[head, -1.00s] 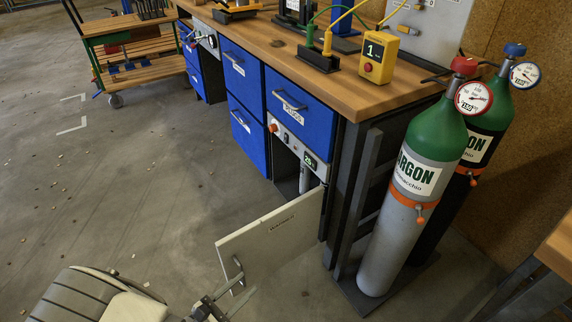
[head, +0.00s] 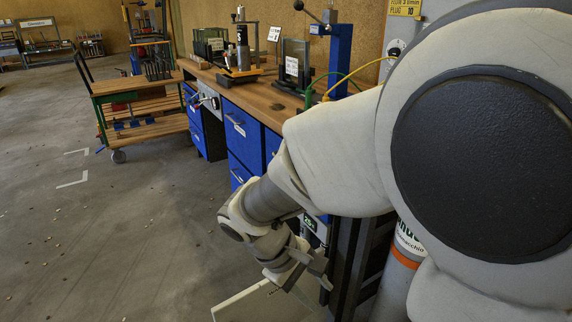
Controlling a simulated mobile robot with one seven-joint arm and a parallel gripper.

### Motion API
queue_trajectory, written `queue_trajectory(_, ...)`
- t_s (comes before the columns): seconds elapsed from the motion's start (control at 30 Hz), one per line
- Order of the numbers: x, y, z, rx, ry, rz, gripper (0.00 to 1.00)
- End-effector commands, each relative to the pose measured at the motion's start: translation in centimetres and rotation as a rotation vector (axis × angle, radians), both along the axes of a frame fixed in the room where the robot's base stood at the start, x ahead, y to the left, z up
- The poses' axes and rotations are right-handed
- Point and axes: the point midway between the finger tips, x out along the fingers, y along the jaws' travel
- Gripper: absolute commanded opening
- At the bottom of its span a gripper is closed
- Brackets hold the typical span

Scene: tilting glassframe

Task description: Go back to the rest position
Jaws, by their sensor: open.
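My gripper (head: 301,271) is at the end of my folded arm, low in the middle of the head view. Its fingers are apart and I see nothing between them. I cannot tell from this view how close the gripper is to the door. My own arm fills the right side and hides much of the bench and gas bottles.
The workbench (head: 262,100) with blue drawers (head: 243,134) runs along the wall. A wooden trolley (head: 140,85) stands at the back left. A grey gas bottle (head: 396,285) shows partly behind my arm. The floor (head: 110,230) at left is open.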

Motion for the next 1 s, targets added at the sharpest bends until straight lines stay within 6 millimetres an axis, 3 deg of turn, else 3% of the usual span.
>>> queue_trajectory(0.2,-1.8,-3.3,4.2,0.209,-0.114,-0.203,0.45)
queue_trajectory(0.5,-4.8,-6.5,8.8,0.463,-0.317,-0.438,0.45)
queue_trajectory(0.9,-8.2,-8.6,12.9,0.696,-0.611,-0.639,0.45)
queue_trajectory(1.0,-8.1,-8.5,15.8,0.696,-0.607,-0.638,0.45)
